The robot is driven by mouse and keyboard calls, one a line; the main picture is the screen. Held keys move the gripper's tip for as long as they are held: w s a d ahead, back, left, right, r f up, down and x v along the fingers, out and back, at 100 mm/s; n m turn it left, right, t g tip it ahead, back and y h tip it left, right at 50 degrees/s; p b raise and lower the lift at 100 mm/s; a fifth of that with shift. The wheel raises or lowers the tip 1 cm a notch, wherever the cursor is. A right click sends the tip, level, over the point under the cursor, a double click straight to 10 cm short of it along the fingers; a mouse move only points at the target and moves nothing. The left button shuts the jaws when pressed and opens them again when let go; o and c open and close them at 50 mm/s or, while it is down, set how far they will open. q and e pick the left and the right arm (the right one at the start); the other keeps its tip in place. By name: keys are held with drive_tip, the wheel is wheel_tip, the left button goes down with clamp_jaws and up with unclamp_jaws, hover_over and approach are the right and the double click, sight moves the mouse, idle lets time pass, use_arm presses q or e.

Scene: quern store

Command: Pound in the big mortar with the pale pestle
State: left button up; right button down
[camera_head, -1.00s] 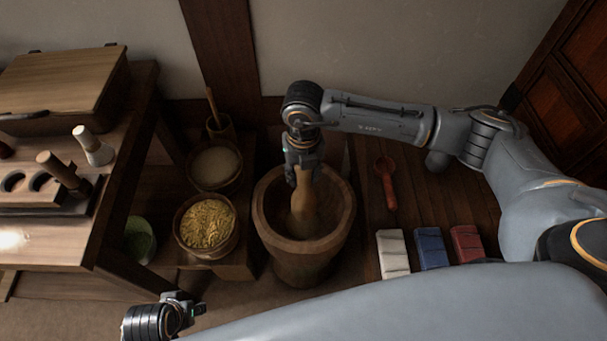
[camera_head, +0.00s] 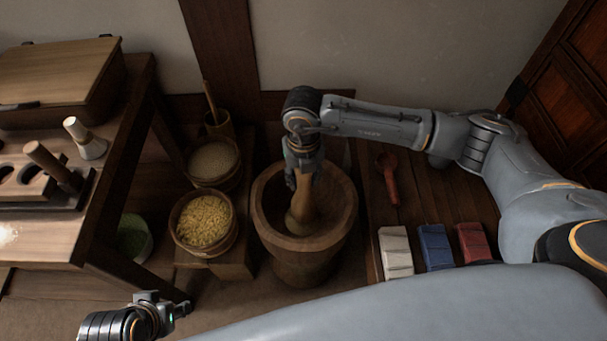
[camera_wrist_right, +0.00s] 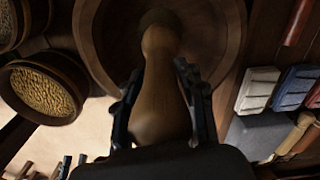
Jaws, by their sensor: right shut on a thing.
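The big mortar (camera_head: 343,217) is a wide brown wooden tub standing on the floor in the middle of the head view. The pale pestle (camera_head: 301,215) is inside its bowl, slightly tilted, with its lower end near the left inner wall; I cannot tell whether it touches the bottom. My right gripper (camera_head: 303,178) is shut on the pestle's upper part, above the bowl. In the right wrist view the pestle (camera_wrist_right: 160,85) lies between the fingers (camera_wrist_right: 165,100), with the mortar's rim (camera_wrist_right: 90,45) beyond. My left gripper (camera_head: 180,309) is low at the left, away from the mortar; its jaw opening is unclear.
Left of the mortar stand a bowl of yellow grain (camera_head: 204,220) and a bowl of pale grain (camera_head: 214,160). A workbench (camera_head: 60,240) fills the far left. To the right lie a red scoop (camera_head: 388,180) and white (camera_head: 396,253), blue (camera_head: 435,247) and red (camera_head: 472,242) blocks.

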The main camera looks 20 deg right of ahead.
drive_tip(key=shift+f+b, duration=0.5)
drive_tip(key=shift+f, duration=0.9)
use_arm(q)
drive_tip(key=shift+w+d+f+t+b, duration=0.1)
drive_tip(key=shift+w+d+t+b, duration=0.1)
drive_tip(key=shift+w+t, duration=0.35)
drive_tip(key=shift+w+d+t+b, duration=0.15)
drive_tip(key=shift+w+t, duration=0.1)
drive_tip(key=shift+w, duration=0.55)
use_arm(e)
drive_tip(key=shift+f, duration=0.15)
use_arm(q)
drive_tip(key=shift+w, duration=0.1)
drive_tip(key=shift+w+d+r+t+h, duration=0.2)
drive_tip(key=shift+w+d+t, duration=0.1)
drive_tip(key=shift+w, duration=0.2)
drive_tip(key=shift+w+d+r+t+h, duration=0.15)
drive_tip(key=shift+w+t, duration=0.15)
drive_tip(key=shift+w, duration=0.2)
use_arm(e)
drive_tip(key=shift+f, duration=0.25)
